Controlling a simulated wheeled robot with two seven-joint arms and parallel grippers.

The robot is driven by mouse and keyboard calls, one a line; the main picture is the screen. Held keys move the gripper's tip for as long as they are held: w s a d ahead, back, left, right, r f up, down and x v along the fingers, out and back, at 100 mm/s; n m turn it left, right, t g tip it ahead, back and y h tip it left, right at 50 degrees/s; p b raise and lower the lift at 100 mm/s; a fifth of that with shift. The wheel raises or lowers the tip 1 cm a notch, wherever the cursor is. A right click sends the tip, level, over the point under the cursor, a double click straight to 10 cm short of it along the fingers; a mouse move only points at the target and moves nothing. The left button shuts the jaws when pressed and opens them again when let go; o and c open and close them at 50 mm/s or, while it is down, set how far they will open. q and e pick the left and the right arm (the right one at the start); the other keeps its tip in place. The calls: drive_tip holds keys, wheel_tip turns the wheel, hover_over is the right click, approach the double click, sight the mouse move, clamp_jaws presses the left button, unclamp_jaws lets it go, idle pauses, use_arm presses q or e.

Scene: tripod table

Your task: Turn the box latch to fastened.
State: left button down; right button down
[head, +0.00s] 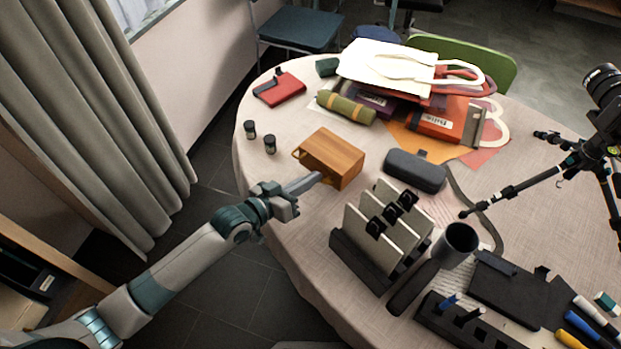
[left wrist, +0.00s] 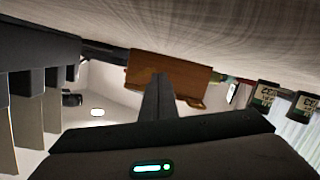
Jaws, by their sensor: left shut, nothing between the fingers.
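The wooden box (head: 334,153) sits on the round table near its left side; it also shows in the left wrist view (left wrist: 170,68), which is upside down. A small brass-coloured piece (head: 327,179), perhaps the latch, is low on the box's near face. My left gripper (head: 318,177) is shut and empty, its fingertips right at that face beside the brass piece. In the left wrist view the shut fingers (left wrist: 158,80) overlap the box, so contact and the latch's exact setting cannot be told. My right gripper is not in view.
Two small dark jars (head: 269,145) stand left of the box. A dark case (head: 415,170) lies to its right, and a rack with upright panels (head: 377,238) stands in front. A green roll (head: 346,107) and bags (head: 385,64) lie behind. Bare tablecloth surrounds the box's left side.

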use_arm(q)
drive_tip(key=shift+f, duration=0.2)
drive_tip(key=shift+a+f, duration=0.1)
drive_tip(key=shift+f, duration=0.5)
drive_tip(key=shift+w+r, duration=0.1)
idle(0.6)
